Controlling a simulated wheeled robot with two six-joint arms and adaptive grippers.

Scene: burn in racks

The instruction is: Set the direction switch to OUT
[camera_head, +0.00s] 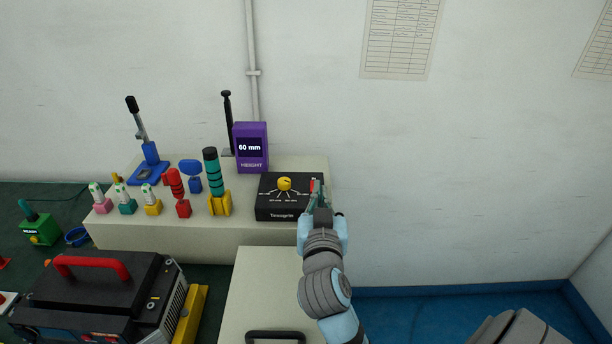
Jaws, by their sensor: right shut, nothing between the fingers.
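My right gripper (319,189) is shut and empty, its fingertips at the right end of a black control box (275,213) on the pale bench. The box carries a yellow rotary knob (285,184) with small white position labels around it, too small to read. A small red part (312,185) shows at the box's right side, right beside my fingertips; I cannot tell whether they touch it. No switch marked OUT can be read, and my gripper hides part of the box's right end. My left gripper is not in view.
A purple display (251,147) reading "60 mm" stands behind the box. Left of it are a green-and-yellow handled tool (212,180), a red one (177,193) and a blue lever press (149,168). A black case (100,290) with a red handle is at lower left.

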